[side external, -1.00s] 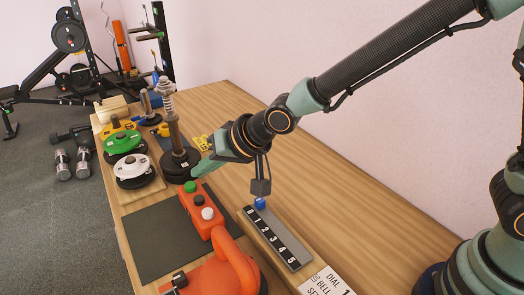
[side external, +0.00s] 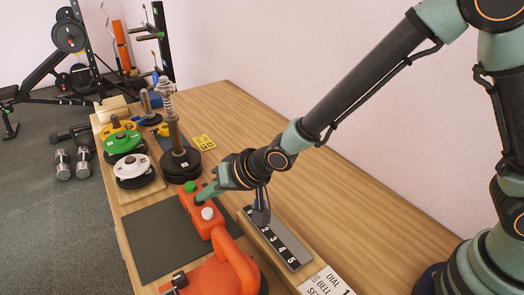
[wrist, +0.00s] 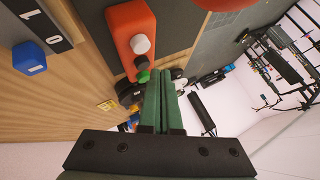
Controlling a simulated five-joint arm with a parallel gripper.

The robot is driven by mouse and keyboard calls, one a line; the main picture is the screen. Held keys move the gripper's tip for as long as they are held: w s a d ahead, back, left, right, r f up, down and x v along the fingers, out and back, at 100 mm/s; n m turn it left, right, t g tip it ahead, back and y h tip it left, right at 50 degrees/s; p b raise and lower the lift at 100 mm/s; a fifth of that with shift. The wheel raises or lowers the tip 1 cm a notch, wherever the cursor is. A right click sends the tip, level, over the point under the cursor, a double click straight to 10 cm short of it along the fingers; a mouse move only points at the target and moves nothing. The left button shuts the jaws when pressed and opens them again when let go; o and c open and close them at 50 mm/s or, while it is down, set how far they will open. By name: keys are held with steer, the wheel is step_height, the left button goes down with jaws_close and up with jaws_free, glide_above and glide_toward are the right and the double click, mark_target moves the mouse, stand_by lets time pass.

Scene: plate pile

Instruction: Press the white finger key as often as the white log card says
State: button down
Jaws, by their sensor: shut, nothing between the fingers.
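The white finger key (side external: 207,213) is a round button at the near end of an orange box, beside a dark middle key and a green key (side external: 190,186). The wrist view shows the white key (wrist: 140,43) upright and uncovered. My gripper (side external: 199,197) is shut and empty, its tips over the box at the dark middle key, just beyond the white one. Contact cannot be told. In the wrist view my closed fingertips (wrist: 161,76) appear right of the keys.
A numbered strip (side external: 279,240) lies right of the box; its blue block (wrist: 30,58) sits near 0. A black weight stack (side external: 181,166) on a post, green plates (side external: 124,141) and white plates (side external: 133,168) stand behind. A yellow card (side external: 204,143) lies beyond. An orange handle (side external: 235,260) rises in front.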

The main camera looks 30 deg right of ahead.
mark_target(203, 211)
steer(key=shift+f, duration=1)
steer(key=shift+f, duration=0.15)
stand_by(1.3)
steer(key=shift+f, duration=0.25)
steer(key=shift+f, duration=0.65)
stand_by(0.8)
steer(key=shift+r, duration=1.05)
steer(key=shift+r, duration=2.55)
